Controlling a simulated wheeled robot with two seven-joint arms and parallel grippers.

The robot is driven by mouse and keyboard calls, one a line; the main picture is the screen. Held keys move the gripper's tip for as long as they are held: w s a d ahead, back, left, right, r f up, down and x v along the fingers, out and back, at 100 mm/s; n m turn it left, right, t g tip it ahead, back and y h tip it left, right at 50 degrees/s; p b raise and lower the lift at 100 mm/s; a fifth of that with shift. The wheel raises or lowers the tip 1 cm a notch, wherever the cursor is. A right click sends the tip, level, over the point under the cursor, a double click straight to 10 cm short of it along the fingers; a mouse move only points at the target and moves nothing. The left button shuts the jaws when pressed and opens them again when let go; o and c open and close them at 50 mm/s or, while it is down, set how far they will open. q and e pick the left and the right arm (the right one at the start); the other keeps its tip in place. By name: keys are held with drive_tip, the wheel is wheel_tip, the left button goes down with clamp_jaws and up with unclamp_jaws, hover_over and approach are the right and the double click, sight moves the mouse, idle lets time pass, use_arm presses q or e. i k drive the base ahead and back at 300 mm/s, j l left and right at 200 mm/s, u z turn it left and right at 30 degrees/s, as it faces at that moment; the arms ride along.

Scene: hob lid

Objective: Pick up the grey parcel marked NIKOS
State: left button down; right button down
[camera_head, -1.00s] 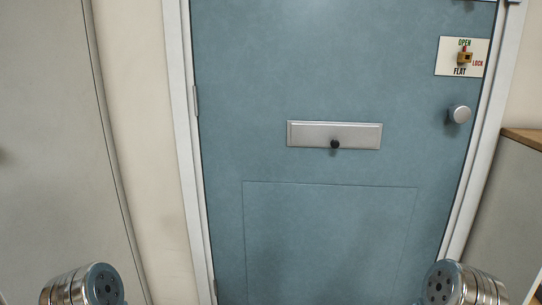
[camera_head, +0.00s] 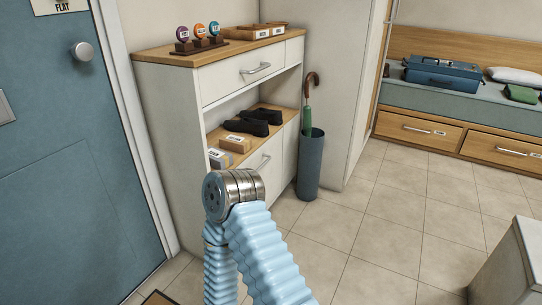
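A small parcel with a greyish side and a pale label (camera_head: 219,159) sits at the left front of the open shelf of the white cabinet. Its label is too small to read, and my arm is just below it in the picture. A brown parcel (camera_head: 237,142) with a label sits just behind it. One of my arms, with a light blue ribbed sleeve and a metal joint, rises in front of the cabinet. Neither gripper shows, so I cannot see whether they are open or shut.
Dark shoes (camera_head: 251,126) lie on the shelf (camera_head: 277,112). An umbrella stand (camera_head: 310,166) stands beside the cabinet (camera_head: 168,110). The blue door (camera_head: 60,170) is at left. A bench (camera_head: 460,104) with a blue case (camera_head: 442,74) is at back right. Tiled floor (camera_head: 385,235) between is clear.

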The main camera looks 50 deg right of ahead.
sight(219, 159)
drive_tip(key=z, duration=1.2)
drive_tip(key=u, duration=0.3)
drive_tip(key=i+l+u, duration=0.2)
drive_tip(key=l+u, duration=0.15)
drive_tip(key=u, duration=0.15)
drive_tip(key=i+l+u, duration=0.1)
drive_tip(key=l+u, duration=0.4)
drive_tip(key=i+j, duration=0.05)
drive_tip(key=j, duration=0.05)
